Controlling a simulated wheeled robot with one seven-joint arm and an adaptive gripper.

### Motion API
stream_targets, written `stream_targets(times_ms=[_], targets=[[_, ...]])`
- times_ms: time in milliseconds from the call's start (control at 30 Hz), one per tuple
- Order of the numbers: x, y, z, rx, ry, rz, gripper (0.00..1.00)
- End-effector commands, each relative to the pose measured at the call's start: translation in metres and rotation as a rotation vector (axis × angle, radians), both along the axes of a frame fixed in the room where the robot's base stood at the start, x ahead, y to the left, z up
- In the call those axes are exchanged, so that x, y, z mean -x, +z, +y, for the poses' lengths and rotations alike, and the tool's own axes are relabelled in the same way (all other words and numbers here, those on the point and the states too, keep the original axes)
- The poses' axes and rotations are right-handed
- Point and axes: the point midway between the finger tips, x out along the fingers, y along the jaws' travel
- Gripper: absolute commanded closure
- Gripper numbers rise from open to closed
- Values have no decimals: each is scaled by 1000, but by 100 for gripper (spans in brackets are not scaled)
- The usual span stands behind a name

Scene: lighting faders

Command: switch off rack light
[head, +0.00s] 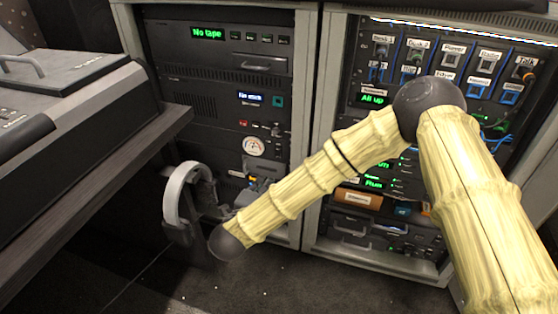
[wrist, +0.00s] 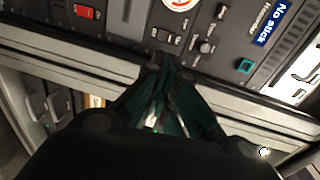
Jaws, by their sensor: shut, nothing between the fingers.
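My gripper (wrist: 168,88) is shut and empty in the wrist view, its dark fingers pointing at the lower part of a dark equipment panel. Near the tips, the panel carries a small switch (wrist: 165,37), small knobs (wrist: 205,47) and a teal square button (wrist: 245,65). A red rocker switch (wrist: 85,12) is farther left. The small labels are unreadable, so I cannot tell which control is the rack light's. In the head view this panel is in the left rack (head: 205,105). A white light strip (head: 450,28) glows along the top of the right rack.
A round white gauge (head: 254,147) is on the left rack. Grey headphones (head: 187,195) hang beside the desk (head: 90,195) at left. The right rack (head: 307,130) has patch cables and labelled sockets, partly hidden by my arm. Dark floor is open in front.

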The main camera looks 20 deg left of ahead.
Motion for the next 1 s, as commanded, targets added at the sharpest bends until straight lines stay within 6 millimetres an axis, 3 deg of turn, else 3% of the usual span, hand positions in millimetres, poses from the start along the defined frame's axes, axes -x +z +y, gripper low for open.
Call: stream_targets(times_ms=[367,1000], targets=[[-6,-3,-1,3,1,1,100],[-104,-17,-5,3,1,1,100]])
